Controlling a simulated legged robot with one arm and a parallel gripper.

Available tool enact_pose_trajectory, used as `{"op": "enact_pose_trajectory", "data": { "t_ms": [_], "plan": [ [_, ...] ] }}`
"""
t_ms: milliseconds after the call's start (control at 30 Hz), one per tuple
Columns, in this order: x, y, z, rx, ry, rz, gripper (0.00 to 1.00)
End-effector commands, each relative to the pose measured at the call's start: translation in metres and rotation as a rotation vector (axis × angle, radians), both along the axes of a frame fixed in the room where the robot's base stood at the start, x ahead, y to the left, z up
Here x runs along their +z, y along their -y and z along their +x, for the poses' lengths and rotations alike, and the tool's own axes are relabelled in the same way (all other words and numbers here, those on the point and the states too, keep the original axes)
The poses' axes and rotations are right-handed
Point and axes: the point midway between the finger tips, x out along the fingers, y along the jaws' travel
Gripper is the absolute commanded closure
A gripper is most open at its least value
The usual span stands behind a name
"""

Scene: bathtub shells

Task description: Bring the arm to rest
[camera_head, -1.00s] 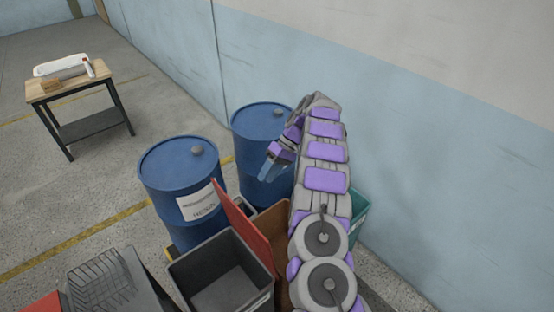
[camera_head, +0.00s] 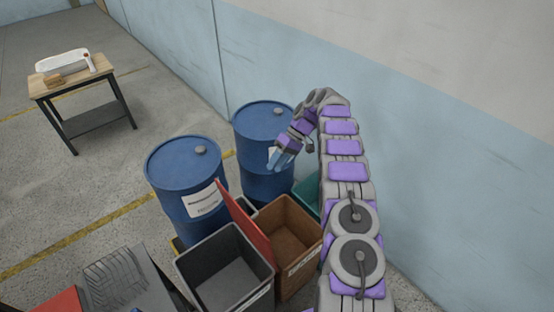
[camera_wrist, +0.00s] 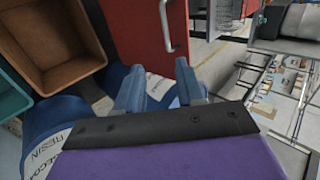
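My gripper (camera_head: 281,158) is at the end of my grey and purple arm, in front of the right blue barrel in the head view. In the wrist view its two blue-grey fingers (camera_wrist: 160,88) stand apart with a gap between them and nothing held. My arm rises at the right of the head view and bends over at the top, so the gripper points down and to the left. The gripper is above the level of the open bins.
Two blue barrels (camera_head: 182,180) (camera_head: 262,128) stand by the wall. A table (camera_head: 72,78) bears a white tub (camera_head: 62,61).

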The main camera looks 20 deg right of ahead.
Motion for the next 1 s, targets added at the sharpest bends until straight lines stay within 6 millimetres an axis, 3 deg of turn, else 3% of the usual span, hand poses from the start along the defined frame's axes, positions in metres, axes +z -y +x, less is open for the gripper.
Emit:
{"op": "enact_pose_trajectory", "data": {
  "t_ms": [667, 1000],
  "plan": [
    [0.004, -0.002, -0.001, -0.003, -0.006, -0.009, 0.62],
    [0.058, -0.029, -0.020, -0.062, -0.067, -0.133, 0.62]
  ]
}}
